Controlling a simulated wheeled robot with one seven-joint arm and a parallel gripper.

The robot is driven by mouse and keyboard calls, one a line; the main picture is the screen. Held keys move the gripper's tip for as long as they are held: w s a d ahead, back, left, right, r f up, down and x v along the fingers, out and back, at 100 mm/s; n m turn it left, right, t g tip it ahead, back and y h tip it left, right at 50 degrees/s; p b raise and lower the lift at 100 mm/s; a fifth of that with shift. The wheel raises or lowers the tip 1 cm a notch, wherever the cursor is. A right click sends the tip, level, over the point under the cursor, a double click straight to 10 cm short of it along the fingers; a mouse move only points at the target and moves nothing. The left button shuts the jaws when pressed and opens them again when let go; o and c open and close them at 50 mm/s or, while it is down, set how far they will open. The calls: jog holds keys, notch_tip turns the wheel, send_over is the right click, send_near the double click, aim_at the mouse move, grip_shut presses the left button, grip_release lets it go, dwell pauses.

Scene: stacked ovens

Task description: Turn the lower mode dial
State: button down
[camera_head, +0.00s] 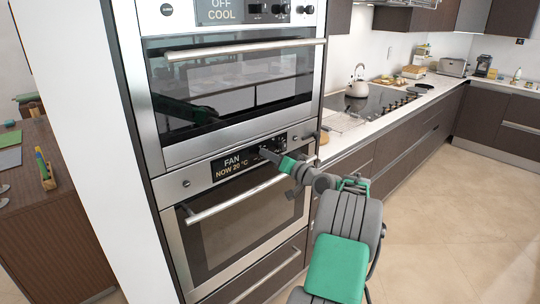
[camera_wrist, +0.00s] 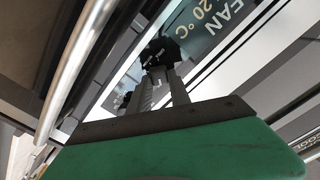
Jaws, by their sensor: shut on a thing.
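The lower oven's control panel (camera_head: 203,178) carries a lit display (camera_head: 232,167) reading "FAN" and "NOW 20 °C". My gripper (camera_head: 268,154) reaches in from the right, just right of this display. In the wrist view my gripper (camera_wrist: 160,82) has its two grey fingers shut on a black dial (camera_wrist: 161,50) beside the display, upside-down "FAN 20 °C" text showing there. The fingers cover part of the dial, so its pointer is hard to read. In the head view the dial is mostly hidden by the fingers.
The upper oven (camera_head: 235,85) sits above, its display (camera_head: 221,10) reading "OFF COOL". The lower oven's bar handle (camera_head: 235,200) runs below my gripper. A counter (camera_head: 385,122) with a kettle (camera_head: 357,83) lies to the right. The floor (camera_head: 450,220) at right is clear.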

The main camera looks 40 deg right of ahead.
jog(key=shift+m, duration=0.8)
jog(key=c, duration=1.2)
grip_release()
jog(key=s+b, duration=0.1)
jog(key=s, duration=0.7)
jog(key=shift+d, duration=0.15)
